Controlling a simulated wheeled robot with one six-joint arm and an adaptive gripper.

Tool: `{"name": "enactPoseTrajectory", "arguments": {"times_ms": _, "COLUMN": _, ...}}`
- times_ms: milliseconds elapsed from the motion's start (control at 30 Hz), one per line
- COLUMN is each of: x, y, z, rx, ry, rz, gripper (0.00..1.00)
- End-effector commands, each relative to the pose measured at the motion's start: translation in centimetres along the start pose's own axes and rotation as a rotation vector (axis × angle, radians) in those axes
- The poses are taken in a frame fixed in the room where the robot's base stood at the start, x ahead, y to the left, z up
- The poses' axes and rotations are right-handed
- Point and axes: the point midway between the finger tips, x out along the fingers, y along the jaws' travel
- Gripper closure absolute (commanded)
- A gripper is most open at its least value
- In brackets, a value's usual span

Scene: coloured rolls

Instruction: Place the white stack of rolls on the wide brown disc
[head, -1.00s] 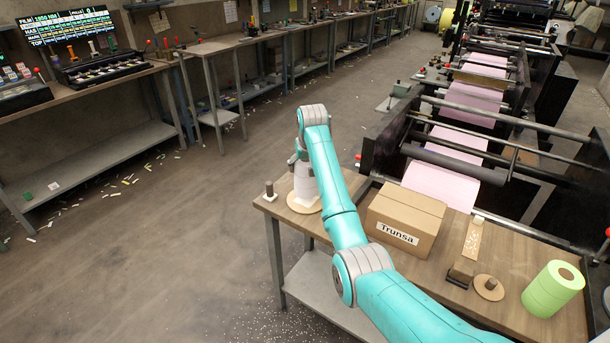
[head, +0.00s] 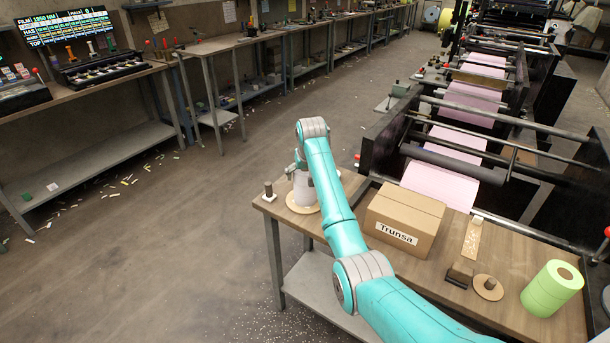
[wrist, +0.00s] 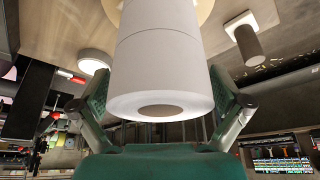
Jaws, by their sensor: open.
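The white stack of rolls (head: 304,192) stands upright at the table's far left corner, partly hidden by my arm in the head view. It appears to rest on the wide brown disc (head: 294,207), whose pale rim shows around its foot. In the wrist view the stack (wrist: 160,62) fills the middle, with its hollow core end toward the camera and part of the disc (wrist: 205,9) behind it. My gripper (wrist: 160,85) is open, with one green finger on each side of the stack. I cannot tell whether the fingers touch it.
A dark peg on a square base (head: 268,191) stands close left of the disc. A Trunsa carton (head: 405,218) stands to the right. Farther right are a small brown disc with a peg (head: 488,288) and green rolls (head: 552,288). The press (head: 480,150) stands behind the table.

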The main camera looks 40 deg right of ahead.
Motion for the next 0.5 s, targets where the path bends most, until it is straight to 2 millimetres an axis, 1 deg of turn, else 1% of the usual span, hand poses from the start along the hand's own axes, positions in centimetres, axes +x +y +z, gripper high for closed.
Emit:
{"name": "enactPoseTrajectory", "arguments": {"times_ms": 133, "x": -0.6, "y": 0.0, "z": -0.2, "rx": 0.0, "ry": 0.001, "rz": 0.0, "gripper": 0.0}}
{"name": "enactPoseTrajectory", "arguments": {"times_ms": 233, "x": -1.7, "y": 0.0, "z": -0.2, "rx": 0.0, "ry": 0.003, "rz": 0.0, "gripper": 0.0}}
{"name": "enactPoseTrajectory", "arguments": {"times_ms": 367, "x": -4.2, "y": 0.0, "z": -0.2, "rx": 0.0, "ry": 0.005, "rz": 0.0, "gripper": 0.0}}
{"name": "enactPoseTrajectory", "arguments": {"times_ms": 500, "x": -7.1, "y": 0.0, "z": -0.2, "rx": 0.0, "ry": 0.004, "rz": 0.0, "gripper": 0.0}}
